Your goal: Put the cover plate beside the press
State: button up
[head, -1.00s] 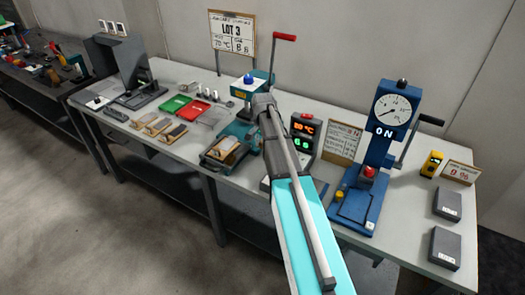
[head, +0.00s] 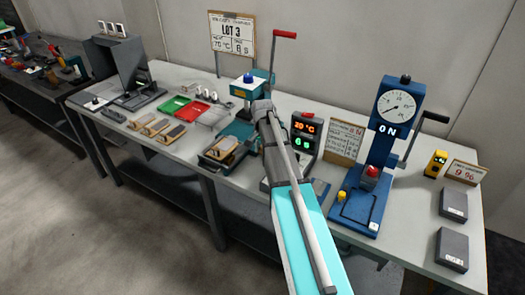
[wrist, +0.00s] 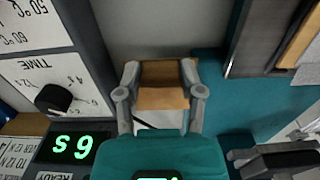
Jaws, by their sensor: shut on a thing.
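My gripper (wrist: 161,76) shows in the wrist view with its two fingers shut on a flat brown piece (wrist: 163,98), which looks like the cover plate. The piece is over a pale grey surface, close to the teal base (wrist: 222,95) at right; I cannot tell whether it touches anything below. In the head view my arm hides the gripper and the piece. The teal press (head: 246,88) with a red-handled lever stands behind my arm, partly hidden.
A control box (head: 305,128) with lit displays stands right of my arm; its dial panel (wrist: 45,75) is close left of my gripper in the wrist view. A blue gauge stand (head: 380,160) is further right. Red (head: 192,109) and green (head: 175,104) trays lie left.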

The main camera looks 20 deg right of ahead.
jog(key=shift+f+b, duration=0.45)
jog(key=shift+f, duration=0.05)
jog(key=o, duration=1)
jog(key=shift+o, duration=0.2)
jog(key=shift+r, duration=0.25)
notch_tip(320, 180, up, 13)
jog(key=p, duration=1.3)
jog(key=shift+f, duration=0.2)
jog(key=s+a+n, duration=1)
jog(key=s+a, duration=0.7)
jog(key=s, duration=0.4)
jog(key=shift+s+a+n, duration=0.15)
jog(key=shift+a+n, duration=0.2)
jog(key=shift+n, duration=0.05)
